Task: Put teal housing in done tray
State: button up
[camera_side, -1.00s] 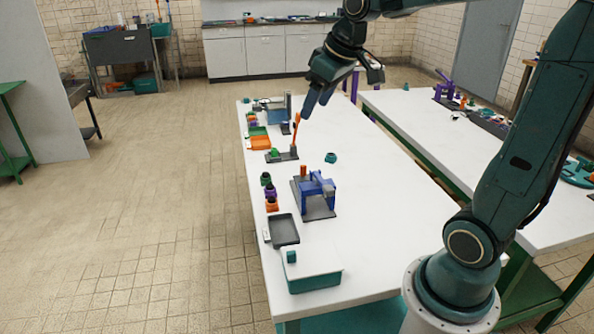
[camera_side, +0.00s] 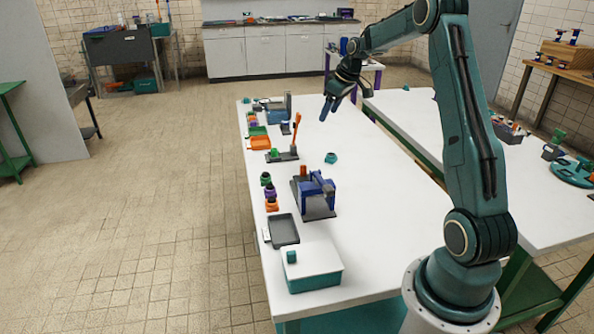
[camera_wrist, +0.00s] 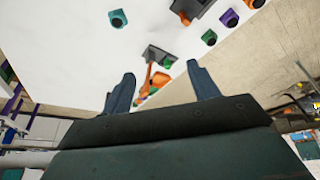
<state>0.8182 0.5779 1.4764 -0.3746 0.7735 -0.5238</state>
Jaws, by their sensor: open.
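The teal housing (camera_side: 331,158) is a small round part standing alone on the white table. It also shows near the top of the wrist view (camera_wrist: 118,18). A shallow dark grey tray (camera_side: 284,230) lies empty near the table's left edge; I see no label telling whether it is the done tray. My gripper (camera_side: 328,108) is open and empty, above the far part of the table, beyond the teal housing and apart from it. Its two blue fingers (camera_wrist: 160,82) stand wide apart in the wrist view.
A blue clamp fixture (camera_side: 318,188) stands between housing and tray. Green, purple and orange (camera_side: 272,205) parts line the left edge. A fixture with a tall orange lever (camera_side: 296,132) stands beyond the housing. A white-topped teal box (camera_side: 313,270) is in front. The table's right side is clear.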

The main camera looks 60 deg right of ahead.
send_near(333, 155)
jog(key=shift+x, duration=2.25)
jog(key=shift+w+d, duration=0.15)
jog(key=shift+w, duration=0.1)
jog(key=shift+x, duration=2.45)
jog(key=shift+s+f, duration=0.1)
jog(key=shift+s, duration=0.05)
jog(key=c, duration=1.3)
jog(key=shift+o, duration=0.2)
notch_tip(333, 155, up, 20)
